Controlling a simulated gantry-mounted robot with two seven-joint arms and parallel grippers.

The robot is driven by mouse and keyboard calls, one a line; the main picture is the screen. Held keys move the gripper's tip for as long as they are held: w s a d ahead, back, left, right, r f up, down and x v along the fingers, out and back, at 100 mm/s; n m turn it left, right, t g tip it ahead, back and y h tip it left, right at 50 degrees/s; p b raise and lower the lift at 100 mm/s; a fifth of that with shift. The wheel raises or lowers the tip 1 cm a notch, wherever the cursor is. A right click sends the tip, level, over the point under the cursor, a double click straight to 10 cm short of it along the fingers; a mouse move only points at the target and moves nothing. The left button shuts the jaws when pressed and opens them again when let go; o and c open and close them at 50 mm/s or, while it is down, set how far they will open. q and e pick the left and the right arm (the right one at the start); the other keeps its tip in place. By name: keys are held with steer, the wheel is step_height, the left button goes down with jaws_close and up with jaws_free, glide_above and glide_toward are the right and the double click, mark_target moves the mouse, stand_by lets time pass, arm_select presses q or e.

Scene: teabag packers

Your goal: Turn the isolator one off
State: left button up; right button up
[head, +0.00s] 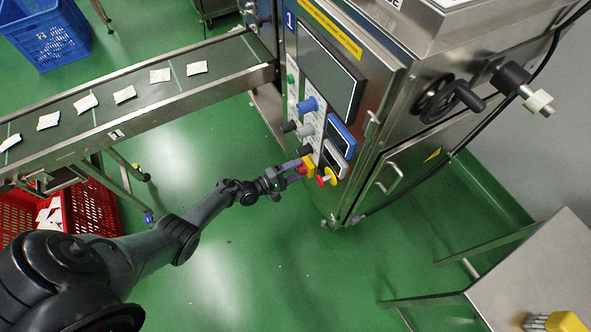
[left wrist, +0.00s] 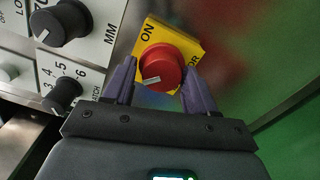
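The isolator is a red rotary knob on a yellow plate (head: 309,162) low on the machine's control panel. In the left wrist view the red knob (left wrist: 165,72) shows a white pointer mark on its lower left, and the yellow plate (left wrist: 150,30) reads "ON" at upper left. My left gripper (head: 297,168) is at the knob; in the left wrist view its two purple fingers (left wrist: 158,85) are spread, one either side of the knob's lower part. I cannot tell whether they touch it. My right gripper is in neither view.
A second red-and-yellow control (head: 327,177) sits just right of the isolator. Black knobs (left wrist: 62,22) are to the left in the wrist view. A conveyor (head: 140,85) with teabags runs at left, above a red crate (head: 90,210). A steel table (head: 540,270) stands at lower right.

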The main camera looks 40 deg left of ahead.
arm_select(q)
steer(key=shift+o, duration=0.9)
steer(key=shift+s, duration=0.1)
steer(key=p+v, duration=0.3)
steer(key=v, duration=0.7)
steer(key=shift+s+a, duration=0.15)
steer(key=shift+s, duration=0.25)
